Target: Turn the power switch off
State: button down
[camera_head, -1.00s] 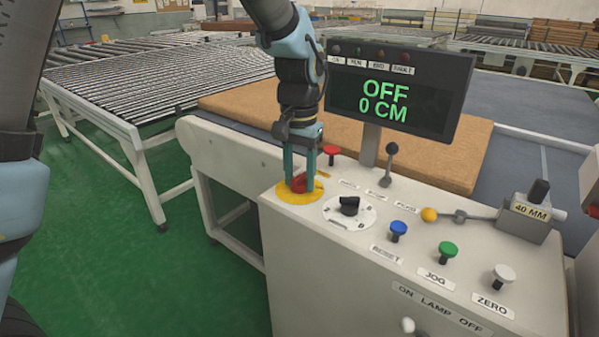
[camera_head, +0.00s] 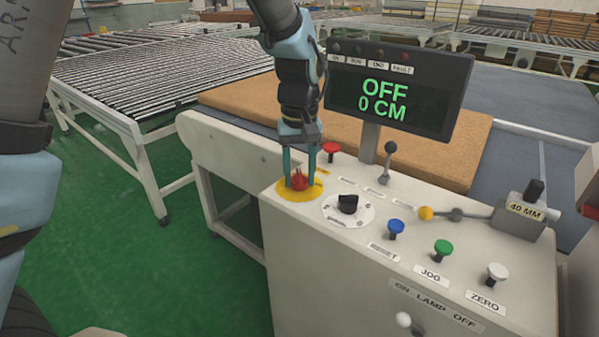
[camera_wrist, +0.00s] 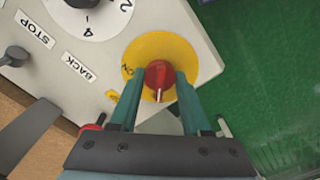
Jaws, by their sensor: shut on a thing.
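The power switch is a red rotary knob (camera_head: 299,180) on a round yellow plate (camera_head: 288,195) at the left corner of the white control console. My gripper (camera_head: 300,177) points down with its two teal fingers on either side of the knob and is shut on it. In the wrist view, the red knob (camera_wrist: 159,76) sits between the fingertips, with a pale pointer line facing the gripper side. The yellow plate (camera_wrist: 150,50) carries small marks, partly hidden by a finger. The display (camera_head: 397,88) reads OFF and 0 CM.
A black selector (camera_head: 348,204) stands just right of the yellow plate. A red button (camera_head: 331,149) is close behind my gripper. Blue (camera_head: 396,229), green (camera_head: 442,248) and white (camera_head: 497,272) buttons line the front. A brown mattress (camera_head: 240,97) lies behind the console.

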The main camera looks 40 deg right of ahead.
aim_at(299, 173)
dwell(0.4)
jog(key=shift+c, duration=1.8)
grip_release()
jog(key=shift+r, duration=0.1)
notch_tip(299, 173, up, 11)
jog(key=b, duration=0.1)
jog(key=shift+f+b, duration=0.2)
jog(key=shift+b, duration=0.15)
jog(key=w+a+f+n, duration=0.2)
jog(key=w+a+f, duration=0.1)
jog(key=w+a, duration=0.7)
jog(key=a+f+n, duration=0.1)
jog(key=a+f, duration=0.2)
jog(key=a, duration=1.2)
jog(key=a+f+n+t, duration=0.1)
jog(key=a+f, duration=0.3)
jog(key=a, duration=1.2)
jog(key=shift+s+f+n+t, duration=0.15)
jog(key=shift+s+n+t, duration=0.15)
jog(key=shift+s+n, duration=0.15)
